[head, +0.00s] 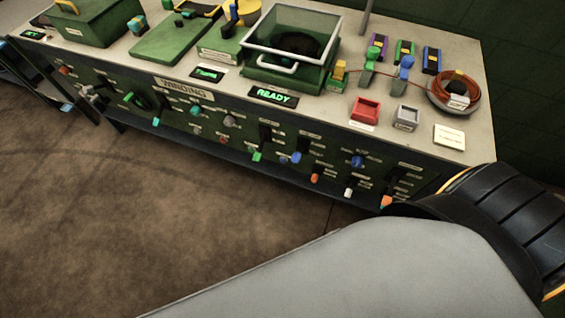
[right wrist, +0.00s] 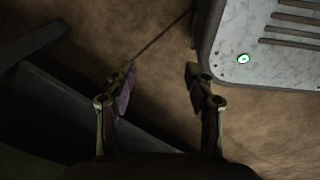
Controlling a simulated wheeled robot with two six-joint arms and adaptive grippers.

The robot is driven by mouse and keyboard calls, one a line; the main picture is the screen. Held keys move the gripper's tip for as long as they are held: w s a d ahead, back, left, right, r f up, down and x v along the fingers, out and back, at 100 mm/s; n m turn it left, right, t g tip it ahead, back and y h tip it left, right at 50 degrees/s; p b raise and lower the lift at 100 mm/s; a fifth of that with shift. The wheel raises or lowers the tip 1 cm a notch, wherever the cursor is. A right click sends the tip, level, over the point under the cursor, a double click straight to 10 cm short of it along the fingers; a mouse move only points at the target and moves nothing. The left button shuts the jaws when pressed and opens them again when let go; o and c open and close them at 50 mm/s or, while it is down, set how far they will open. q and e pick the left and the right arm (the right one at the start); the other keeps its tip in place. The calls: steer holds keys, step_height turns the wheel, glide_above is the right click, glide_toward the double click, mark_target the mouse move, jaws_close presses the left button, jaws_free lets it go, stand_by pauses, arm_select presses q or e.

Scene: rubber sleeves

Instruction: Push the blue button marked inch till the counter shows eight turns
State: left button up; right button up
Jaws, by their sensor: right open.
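In the head view, the bench's dark front panel carries several coloured controls. A round blue button (head: 358,161) sits toward the panel's right part, and a blue-tipped control (head: 296,157) is further left. The labels are too small to read, so I cannot tell which is marked inch. A small green-lit display (head: 207,73) on the bench top may be the counter; its figures are not clear. My right gripper (right wrist: 158,88) shows in the right wrist view, open and empty above the floor, away from the panel. My left gripper is not in view.
Open brown floor (head: 150,210) lies before the bench.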

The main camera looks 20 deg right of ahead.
jaws_close()
steer(key=shift+d, duration=0.1)
stand_by(1.2)
